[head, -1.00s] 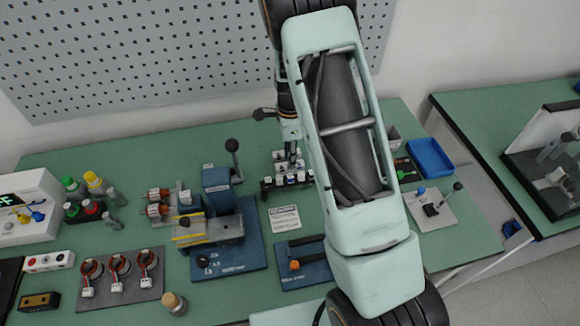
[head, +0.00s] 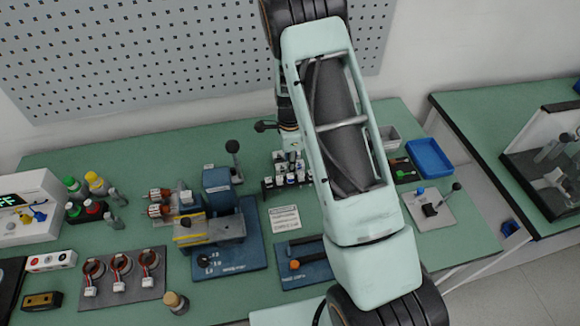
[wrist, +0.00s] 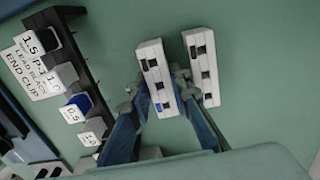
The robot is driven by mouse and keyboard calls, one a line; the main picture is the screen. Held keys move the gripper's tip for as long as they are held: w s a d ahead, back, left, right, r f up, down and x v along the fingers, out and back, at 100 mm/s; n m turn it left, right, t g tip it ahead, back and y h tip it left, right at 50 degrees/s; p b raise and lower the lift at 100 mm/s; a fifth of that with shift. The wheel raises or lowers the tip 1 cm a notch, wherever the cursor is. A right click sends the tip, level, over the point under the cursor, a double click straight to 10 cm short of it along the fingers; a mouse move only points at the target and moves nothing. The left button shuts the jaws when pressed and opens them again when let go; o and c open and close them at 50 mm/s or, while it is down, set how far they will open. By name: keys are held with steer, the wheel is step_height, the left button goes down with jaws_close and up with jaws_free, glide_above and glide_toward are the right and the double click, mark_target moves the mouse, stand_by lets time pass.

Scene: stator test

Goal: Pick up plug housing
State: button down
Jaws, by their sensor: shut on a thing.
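In the wrist view a white plug housing (wrist: 154,70) with dark slots lies between the two blue-grey fingers of my gripper (wrist: 154,84). The fingers are shut on its long sides. A second, similar white housing (wrist: 199,50) lies just right of the right finger, apart from the held one. Whether the held housing is clear of the green surface cannot be told. In the head view my gripper (head: 288,147) is small and partly hidden by my arm, above the small white parts.
A black rack (wrist: 63,62) with labelled white, black and blue blocks stands close left of my gripper. It also shows in the head view (head: 268,187). A blue fixture (head: 228,262) stands further left. A blue tray (head: 430,157) is at the right.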

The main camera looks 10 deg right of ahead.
steer(key=shift+r, duration=0.5)
step_height(320, 180, up, 2)
steer(key=shift+r, duration=0.1)
steer(key=s+a+r+b, duration=0.2)
steer(key=s+a+r, duration=0.1)
steer(key=s+r, duration=0.6)
steer(key=s, duration=0.4)
steer(key=shift+s+a+r, duration=0.3)
steer(key=shift+r, duration=0.1)
